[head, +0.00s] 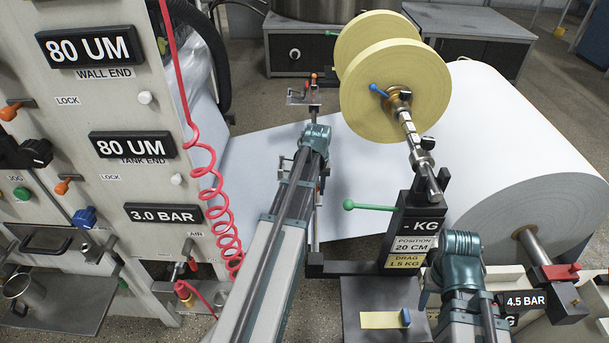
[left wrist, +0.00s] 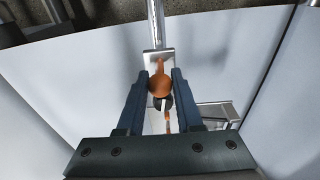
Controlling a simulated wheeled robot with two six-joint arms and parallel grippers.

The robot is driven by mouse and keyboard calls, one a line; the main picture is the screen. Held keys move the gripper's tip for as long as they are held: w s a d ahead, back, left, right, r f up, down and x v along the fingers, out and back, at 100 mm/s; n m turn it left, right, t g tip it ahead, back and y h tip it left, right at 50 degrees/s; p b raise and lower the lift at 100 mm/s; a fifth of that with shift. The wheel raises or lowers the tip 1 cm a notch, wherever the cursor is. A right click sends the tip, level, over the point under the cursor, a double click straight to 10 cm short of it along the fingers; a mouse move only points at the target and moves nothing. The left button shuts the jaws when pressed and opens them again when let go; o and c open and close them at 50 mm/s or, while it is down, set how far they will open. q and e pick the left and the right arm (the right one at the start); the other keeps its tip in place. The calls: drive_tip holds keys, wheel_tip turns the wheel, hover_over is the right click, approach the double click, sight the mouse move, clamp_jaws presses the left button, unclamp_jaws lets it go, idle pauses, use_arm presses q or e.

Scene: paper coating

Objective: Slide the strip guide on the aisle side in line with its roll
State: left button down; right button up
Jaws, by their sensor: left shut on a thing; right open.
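In the left wrist view my left gripper (left wrist: 160,88) is shut on an orange knob (left wrist: 160,83). The knob stands on the silver plate of a strip guide (left wrist: 160,60), which sits on a metal rod (left wrist: 156,22). In the head view my left arm hides most of this guide. Another strip guide (head: 302,97) with an orange knob shows farther back. Two yellow strip rolls sit on one shaft: the near roll (head: 360,100) and the far roll (head: 350,38). My right gripper (head: 427,287) is open, low beside the black stand, its fingers partly hidden.
A black stand (head: 408,222) carries the roll shaft and a green-knobbed lever (head: 362,206). A large white paper roll (head: 510,150) fills the right, its web running left beneath the guides. A coiled red hose (head: 215,190) hangs beside the control panel (head: 70,120) at left.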

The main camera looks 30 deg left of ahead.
use_arm(q)
drive_tip(key=shift+w+a, duration=0.25)
drive_tip(key=shift+w, duration=0.1)
drive_tip(key=shift+w+a, duration=0.55)
drive_tip(key=shift+w, duration=0.35)
drive_tip(key=c, duration=0.6)
unclamp_jaws()
drive_tip(key=shift+o, duration=0.2)
drive_tip(key=r+p, duration=0.4)
drive_tip(key=shift+s+d+r, duration=0.15)
drive_tip(key=shift+s+r, duration=0.1)
drive_tip(key=shift+p, duration=0.3)
wheel_tip(320, 180, up, 14)
drive_tip(key=s+p, duration=0.1)
drive_tip(key=p, duration=1.2)
drive_tip(key=shift+d+p, duration=0.35)
drive_tip(key=shift+p, duration=0.05)
